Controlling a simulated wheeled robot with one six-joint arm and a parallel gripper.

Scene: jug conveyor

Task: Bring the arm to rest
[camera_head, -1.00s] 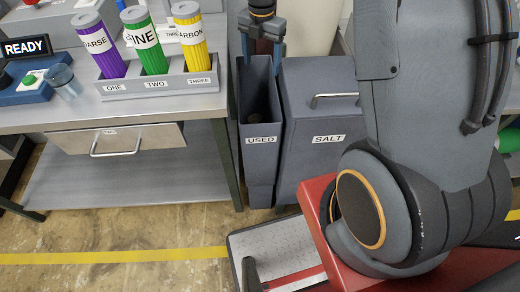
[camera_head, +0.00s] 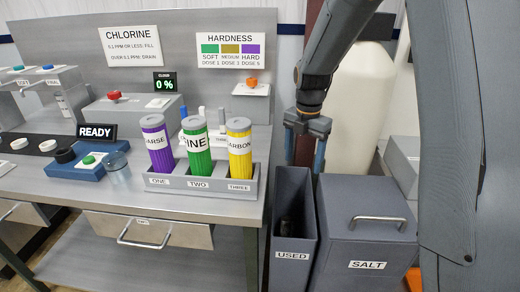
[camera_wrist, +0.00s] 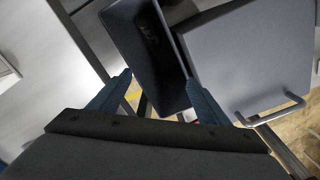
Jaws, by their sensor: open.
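My gripper (camera_head: 305,160) hangs fingers-down over the back of the open bin marked USED (camera_head: 292,275) in the head view. Its two blue fingers are apart with nothing seen between them. In the wrist view my gripper (camera_wrist: 160,92) shows both fingers spread, with the USED bin's open mouth (camera_wrist: 148,45) ahead of them. Something dark lies inside the bin, too dim to make out. My arm comes down from the upper right of the head view.
The SALT bin (camera_head: 368,240) with a lid handle stands right of the USED bin. On the bench at left, a rack (camera_head: 215,181) holds purple, green and yellow cartridges. A pale tank (camera_head: 357,105) stands behind the bins. A READY sign (camera_head: 97,131) sits further left.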

